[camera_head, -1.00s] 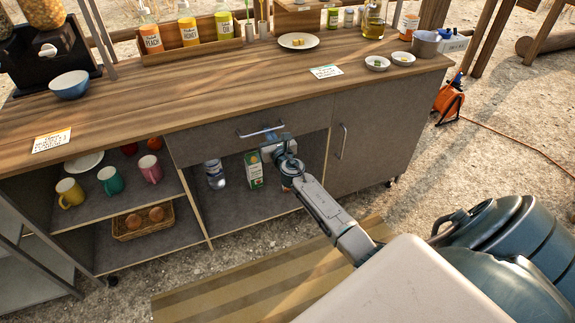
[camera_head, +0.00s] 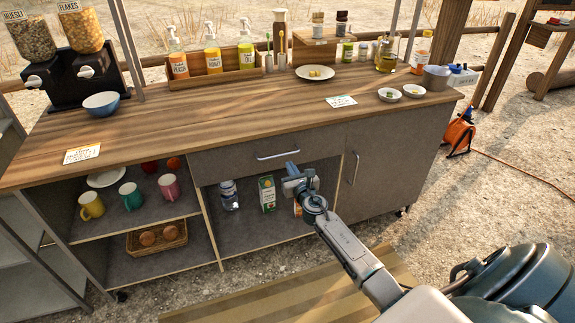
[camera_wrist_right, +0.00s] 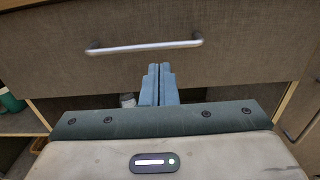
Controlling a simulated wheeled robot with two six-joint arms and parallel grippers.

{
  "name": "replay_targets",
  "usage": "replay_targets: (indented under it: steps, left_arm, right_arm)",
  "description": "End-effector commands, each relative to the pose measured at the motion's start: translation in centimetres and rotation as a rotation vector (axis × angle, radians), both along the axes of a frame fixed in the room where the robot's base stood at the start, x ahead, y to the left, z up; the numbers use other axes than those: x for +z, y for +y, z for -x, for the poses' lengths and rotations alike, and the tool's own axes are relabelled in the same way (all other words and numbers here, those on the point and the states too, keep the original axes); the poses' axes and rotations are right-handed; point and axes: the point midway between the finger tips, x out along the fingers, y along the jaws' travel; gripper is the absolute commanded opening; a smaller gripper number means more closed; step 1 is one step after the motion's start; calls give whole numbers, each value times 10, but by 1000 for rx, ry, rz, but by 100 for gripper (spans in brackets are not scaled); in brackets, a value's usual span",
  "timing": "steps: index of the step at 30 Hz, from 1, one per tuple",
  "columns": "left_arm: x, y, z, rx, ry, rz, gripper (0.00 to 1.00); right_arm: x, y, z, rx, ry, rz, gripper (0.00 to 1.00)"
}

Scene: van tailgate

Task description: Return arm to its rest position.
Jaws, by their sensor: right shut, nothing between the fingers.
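My right gripper (camera_head: 291,170) is in front of the counter's open lower compartment, a little below the drawer handle (camera_head: 278,155). In the right wrist view its two blue fingers (camera_wrist_right: 158,84) are together with nothing between them. The handle also shows there (camera_wrist_right: 145,47), ahead of the fingertips and apart from them in the picture. The drawer (camera_head: 255,160) looks closed. My left gripper is not in view.
A bottle (camera_head: 229,195) and a carton (camera_head: 267,193) stand in the compartment behind my right gripper. Mugs (camera_head: 131,196) and a basket (camera_head: 157,238) are on shelves at left. A cabinet door (camera_head: 380,170) is at right. The counter top (camera_head: 215,120) holds dispensers, bottles and bowls.

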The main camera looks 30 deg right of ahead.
Motion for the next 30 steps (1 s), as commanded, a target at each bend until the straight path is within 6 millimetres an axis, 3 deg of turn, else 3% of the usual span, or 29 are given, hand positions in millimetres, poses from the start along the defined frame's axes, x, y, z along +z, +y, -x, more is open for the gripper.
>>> replay_targets:
  steps: [12, 24, 26, 29, 30]
  left_arm:
    - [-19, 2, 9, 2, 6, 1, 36]
    - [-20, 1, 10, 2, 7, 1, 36]
    - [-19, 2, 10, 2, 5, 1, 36]
    - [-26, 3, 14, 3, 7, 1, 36]
    - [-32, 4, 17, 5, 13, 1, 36]
  right_arm:
    - [-3, 15, 64, 0, 4, -1, 0]
    - [-5, 18, 76, -2, 5, -13, 0]
    - [-14, 17, 79, -10, 16, -56, 0]
    - [-51, 14, 93, -48, 55, -235, 0]
    - [-72, 13, 102, -75, 75, -344, 0]
